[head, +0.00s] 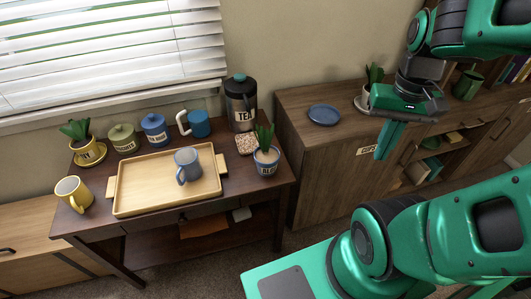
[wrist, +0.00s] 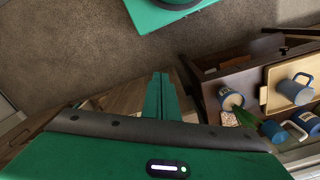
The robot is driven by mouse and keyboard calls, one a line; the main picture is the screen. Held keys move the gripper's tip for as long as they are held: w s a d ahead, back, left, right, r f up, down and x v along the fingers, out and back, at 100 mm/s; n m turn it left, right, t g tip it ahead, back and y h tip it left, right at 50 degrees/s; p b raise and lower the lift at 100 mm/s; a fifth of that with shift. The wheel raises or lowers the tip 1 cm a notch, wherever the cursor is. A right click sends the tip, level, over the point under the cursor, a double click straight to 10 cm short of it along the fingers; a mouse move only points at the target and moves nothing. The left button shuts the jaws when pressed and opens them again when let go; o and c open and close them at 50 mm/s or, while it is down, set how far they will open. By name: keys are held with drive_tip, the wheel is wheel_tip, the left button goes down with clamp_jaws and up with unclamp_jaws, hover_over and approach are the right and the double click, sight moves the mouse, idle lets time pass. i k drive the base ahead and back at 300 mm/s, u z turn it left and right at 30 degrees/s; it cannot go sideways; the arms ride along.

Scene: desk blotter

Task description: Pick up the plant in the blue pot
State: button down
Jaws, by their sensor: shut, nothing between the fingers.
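The plant in the blue pot (head: 266,157) stands upright at the right front corner of the dark desk in the head view. It has green pointed leaves, and its pot carries a pale label that seems to read BLUE. In the wrist view the plant (wrist: 243,110) shows right of centre, beyond the gripper. My gripper (head: 388,141) is shut and empty. It hangs in front of the brown cabinet, well to the right of the plant and apart from it. The shut fingers (wrist: 160,92) also show in the wrist view.
A wooden tray (head: 135,195) with a blue-grey mug (head: 187,164) lies left of the plant. A TEA canister (head: 241,104) and a speckled coaster (head: 246,145) are behind it. A yellow-potted plant (head: 86,149) stands far left. The cabinet top holds a blue plate (head: 324,114).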

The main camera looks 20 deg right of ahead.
sight(267, 156)
drive_tip(key=u, duration=0.95)
drive_tip(key=k, duration=1.85)
drive_tip(key=z, duration=0.55)
drive_tip(key=i, duration=1)
drive_tip(key=u, duration=0.05)
